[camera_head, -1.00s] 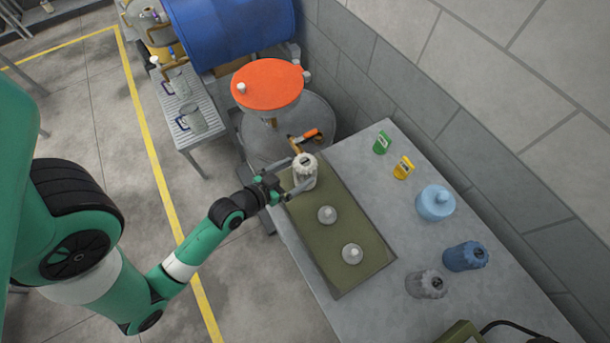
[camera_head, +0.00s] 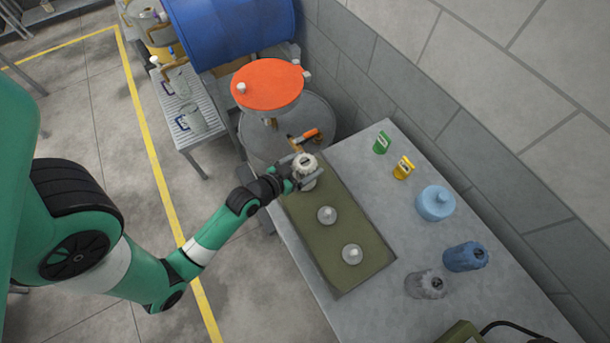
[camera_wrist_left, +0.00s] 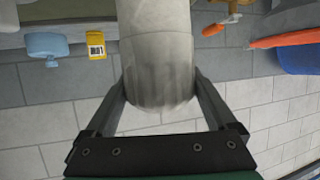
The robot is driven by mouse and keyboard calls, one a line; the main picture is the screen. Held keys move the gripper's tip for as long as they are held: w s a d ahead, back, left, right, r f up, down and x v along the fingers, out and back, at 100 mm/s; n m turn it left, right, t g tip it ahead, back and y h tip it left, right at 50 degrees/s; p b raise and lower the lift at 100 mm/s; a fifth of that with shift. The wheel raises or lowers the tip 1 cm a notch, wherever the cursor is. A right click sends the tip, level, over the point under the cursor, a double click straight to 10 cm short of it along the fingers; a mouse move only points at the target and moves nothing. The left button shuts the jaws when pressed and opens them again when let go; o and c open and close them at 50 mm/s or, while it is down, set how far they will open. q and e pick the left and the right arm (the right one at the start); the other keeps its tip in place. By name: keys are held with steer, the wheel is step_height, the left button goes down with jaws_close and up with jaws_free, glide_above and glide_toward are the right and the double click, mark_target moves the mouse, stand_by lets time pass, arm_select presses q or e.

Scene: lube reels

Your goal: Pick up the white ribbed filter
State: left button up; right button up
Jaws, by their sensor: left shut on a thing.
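The white ribbed filter (camera_head: 306,163) is at the far left end of the olive tray (camera_head: 365,281) on the grey table. It looks upright in the head view, and its ribbed end fills the middle of the left wrist view (camera_wrist_left: 158,80). My left gripper (camera_head: 303,172) is shut on it, with one finger on each side. The fingers hide part of its lower body, and I cannot tell whether its base touches the tray. My right gripper is not in view.
Two small pale domed pieces (camera_head: 327,215) (camera_head: 352,254) sit on the tray. A grey ribbed filter (camera_head: 426,284), a blue ribbed filter (camera_head: 466,256), a light blue jar (camera_head: 436,203), and yellow (camera_head: 403,167) and green (camera_head: 382,142) packs stand to the right. An orange-topped drum (camera_head: 267,85) stands behind.

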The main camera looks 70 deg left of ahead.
mark_target(305, 163)
arm_select(q)
steer(key=shift+c, duration=1.1)
jaws_close()
steer(key=shift+r, duration=0.1)
steer(key=shift+r, duration=0.25)
steer(key=r, duration=0.1)
steer(key=r+p, duration=0.1)
steer(key=r, duration=0.1)
steer(key=shift+s+d+r, duration=0.25)
steer(key=shift+r, duration=0.05)
steer(key=s+d+r+p, duration=0.3)
steer(key=s+d+r, duration=0.5)
steer(key=s+d, duration=0.1)
steer(key=shift+s+r, duration=0.3)
steer(key=shift+r, duration=0.1)
